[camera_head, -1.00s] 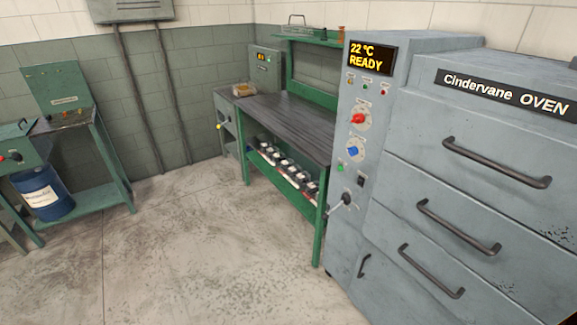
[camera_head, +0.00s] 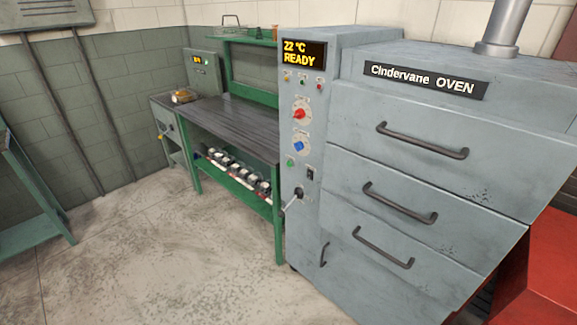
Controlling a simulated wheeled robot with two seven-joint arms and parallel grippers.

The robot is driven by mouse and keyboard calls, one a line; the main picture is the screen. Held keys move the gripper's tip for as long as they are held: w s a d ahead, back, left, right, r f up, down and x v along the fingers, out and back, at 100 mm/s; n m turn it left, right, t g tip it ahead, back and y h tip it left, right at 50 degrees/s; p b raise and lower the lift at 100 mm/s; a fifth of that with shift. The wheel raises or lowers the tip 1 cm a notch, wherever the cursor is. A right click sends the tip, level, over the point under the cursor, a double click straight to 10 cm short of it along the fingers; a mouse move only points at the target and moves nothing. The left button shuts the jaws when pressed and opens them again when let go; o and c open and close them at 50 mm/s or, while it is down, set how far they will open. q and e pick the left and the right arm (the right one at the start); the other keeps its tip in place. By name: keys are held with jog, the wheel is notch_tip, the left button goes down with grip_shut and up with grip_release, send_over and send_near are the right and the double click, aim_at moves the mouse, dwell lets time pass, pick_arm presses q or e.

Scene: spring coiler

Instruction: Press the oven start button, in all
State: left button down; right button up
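The grey Cindervane oven (camera_head: 425,117) stands at the right, with three drawers with dark bar handles, all closed. Its narrow control panel (camera_head: 300,128) is on the left of its front. The display (camera_head: 303,53) reads 22 °C READY. Below it are small indicator lights, a red knob (camera_head: 299,114), a blue knob (camera_head: 298,146), a small green button (camera_head: 290,162), a black switch (camera_head: 310,174) and a lever (camera_head: 296,198). I cannot read the small labels. Neither of my grippers is in view.
A green workbench (camera_head: 225,122) with a dark top and several small items on its lower shelf stands left of the oven. A red cabinet (camera_head: 545,262) is at the right edge. A green table (camera_head: 35,230) is at the left. The concrete floor (camera_head: 170,250) in front is clear.

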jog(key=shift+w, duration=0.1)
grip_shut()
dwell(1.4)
